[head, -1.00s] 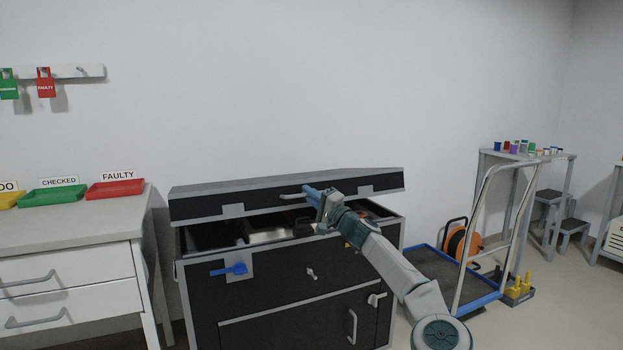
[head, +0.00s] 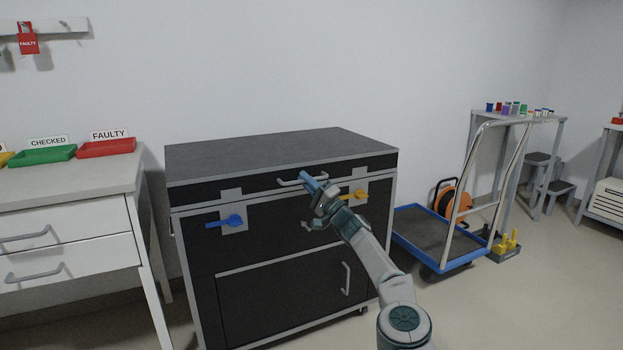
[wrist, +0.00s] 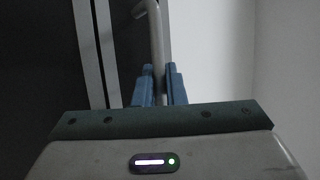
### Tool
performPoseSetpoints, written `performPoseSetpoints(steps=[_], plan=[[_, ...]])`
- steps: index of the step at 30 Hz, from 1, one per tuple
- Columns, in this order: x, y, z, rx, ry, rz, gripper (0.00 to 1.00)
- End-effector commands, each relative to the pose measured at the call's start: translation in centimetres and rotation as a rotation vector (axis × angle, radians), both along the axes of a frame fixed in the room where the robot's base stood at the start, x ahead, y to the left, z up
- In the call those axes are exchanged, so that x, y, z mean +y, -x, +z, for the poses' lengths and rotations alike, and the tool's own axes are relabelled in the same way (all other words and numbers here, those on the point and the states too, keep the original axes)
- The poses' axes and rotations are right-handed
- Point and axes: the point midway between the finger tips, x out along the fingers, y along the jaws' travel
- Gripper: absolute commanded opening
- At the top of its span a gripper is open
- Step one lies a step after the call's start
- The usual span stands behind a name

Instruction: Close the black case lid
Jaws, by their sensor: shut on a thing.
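The black case (head: 270,240) stands against the wall with grey edging. My gripper (head: 309,181) is at the front of the lid, shut on the lid's grey bar handle (head: 287,182). In the wrist view the handle (wrist: 155,35) runs down between my blue fingers (wrist: 159,82). A blue latch (head: 226,221) is on the front left and a yellow latch (head: 352,195) on the front right.
A white drawer table (head: 70,215) with a green tray (head: 42,155) and a red tray (head: 106,147) stands at the left. A blue-edged trolley (head: 428,236) stands close to the right. Open floor lies in front right.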

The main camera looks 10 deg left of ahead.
Motion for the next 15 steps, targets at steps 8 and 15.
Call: performPoseSetpoints(steps=[8, 15], plan=[[0.58, 0.03, -0.97, -0.006, -0.004, 0.003, 0.00], [0.47, 0.00, -1.29, -0.006, -0.002, 0.004, 0.00]])
